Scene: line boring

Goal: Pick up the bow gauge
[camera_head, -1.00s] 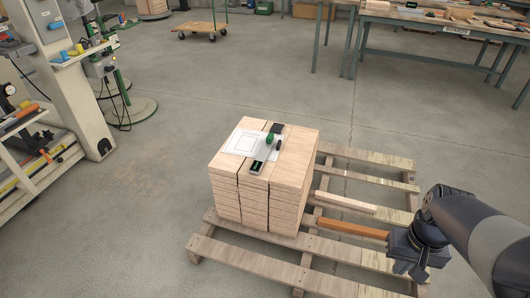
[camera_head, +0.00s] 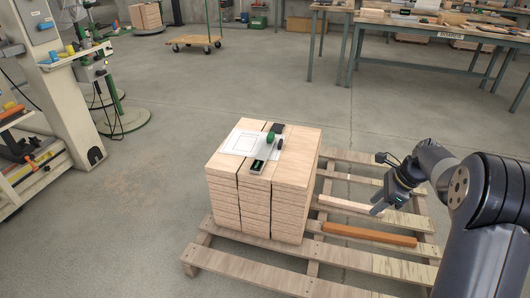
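A stack of pale boards (camera_head: 262,205) stands on a wooden pallet (camera_head: 245,268). On its top lie a white sheet with a drawn square (camera_head: 243,143) and a long, narrow dark-and-silver tool with a green part (camera_head: 268,148), which looks like the bow gauge. Its small details are too fine to be sure. A small black item (camera_head: 277,128) lies at its far end. My gripper (camera_head: 379,207) is to the right of the stack, over the right part of the pallet, apart from the tool. Its fingers are small and dark, and I cannot tell their opening.
An orange bar (camera_head: 368,235) and a pale bar (camera_head: 340,202) lie on the pallet, right of the stack. A machine column (camera_head: 60,90) stands at the left. A workbench (camera_head: 400,28) and a cart (camera_head: 195,40) are at the back. The floor between is clear.

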